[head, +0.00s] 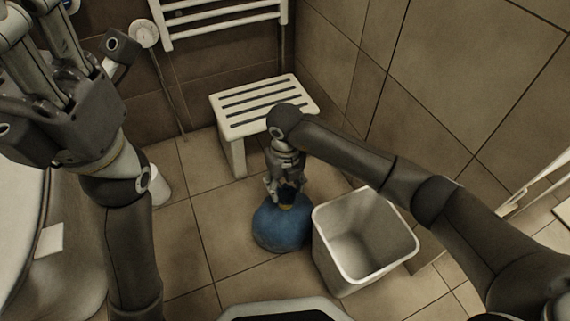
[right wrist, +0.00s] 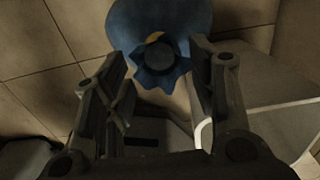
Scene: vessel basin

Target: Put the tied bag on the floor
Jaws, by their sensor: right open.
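The tied bag (head: 282,229) is blue and round, with a gathered neck and a yellowish tie. In the head view it sits on the tiled floor (head: 222,268), just left of the white bin. My right gripper (head: 284,190) is directly above its neck, pointing down. In the right wrist view the bag (right wrist: 160,24) lies at the top, its frilled neck (right wrist: 158,62) between the tips of my open right gripper (right wrist: 160,78), with a gap on both sides. My left gripper (head: 50,80) is raised at the upper left, and its fingertips are cut off by the frame edge.
An empty white bin (head: 335,262) stands right beside the bag. A white slatted stool (head: 236,122) stands behind my right gripper by the wall. A white basin (head: 22,215) is at the left, with a white cylindrical object (head: 160,188) nearby. Floor left of the bag is clear.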

